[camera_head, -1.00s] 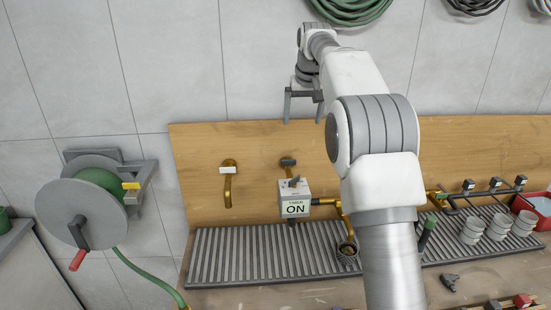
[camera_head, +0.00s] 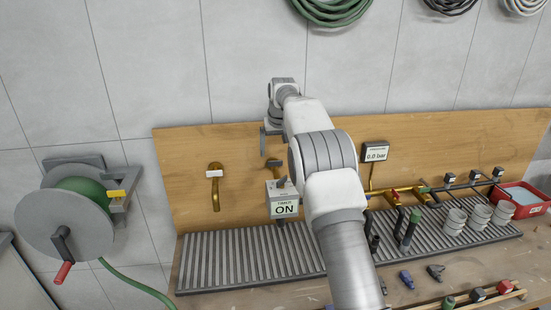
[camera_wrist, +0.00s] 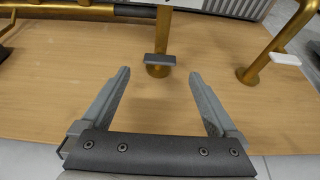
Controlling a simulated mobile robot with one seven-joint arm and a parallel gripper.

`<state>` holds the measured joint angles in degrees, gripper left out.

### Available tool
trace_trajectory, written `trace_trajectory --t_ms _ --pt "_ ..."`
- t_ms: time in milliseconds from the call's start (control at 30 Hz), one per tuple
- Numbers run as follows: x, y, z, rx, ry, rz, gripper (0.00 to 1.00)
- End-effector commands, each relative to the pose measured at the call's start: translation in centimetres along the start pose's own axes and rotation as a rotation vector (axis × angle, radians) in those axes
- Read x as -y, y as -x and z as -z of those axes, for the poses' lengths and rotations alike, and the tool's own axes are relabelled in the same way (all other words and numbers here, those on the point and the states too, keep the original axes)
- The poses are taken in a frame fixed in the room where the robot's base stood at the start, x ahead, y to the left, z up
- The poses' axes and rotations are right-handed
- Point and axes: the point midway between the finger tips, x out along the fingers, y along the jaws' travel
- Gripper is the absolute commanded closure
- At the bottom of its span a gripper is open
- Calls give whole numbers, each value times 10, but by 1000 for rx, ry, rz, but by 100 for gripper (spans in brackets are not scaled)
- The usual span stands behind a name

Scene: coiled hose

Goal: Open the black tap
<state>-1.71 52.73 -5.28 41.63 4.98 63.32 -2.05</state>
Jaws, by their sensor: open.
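The black tap is a brass pipe with a flat dark handle (camera_wrist: 160,60) and stands out from the wooden board. In the wrist view my gripper (camera_wrist: 159,74) is open and empty. Its two fingers point at the tap, and the dark handle appears centred between and just beyond the fingertips. I see no contact. The handle looks crosswise to the pipe.
A white-handled brass tap (camera_head: 214,174) is to the left. A timer box (camera_head: 284,207) reading "ON" hangs below the black tap. A slatted drain tray (camera_head: 228,262) lies underneath. A hose reel (camera_head: 68,222) stands at left, and a gauge (camera_head: 375,152) reads 0.0 bar.

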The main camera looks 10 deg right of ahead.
Motion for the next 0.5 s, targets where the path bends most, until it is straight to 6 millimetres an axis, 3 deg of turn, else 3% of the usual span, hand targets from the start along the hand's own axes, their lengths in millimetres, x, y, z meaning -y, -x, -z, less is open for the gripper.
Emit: trace_trajectory --t_ms 200,500 --pt "0 -35 1 0 0 -1 5" --pt "0 -51 0 -1 -1 0 5"
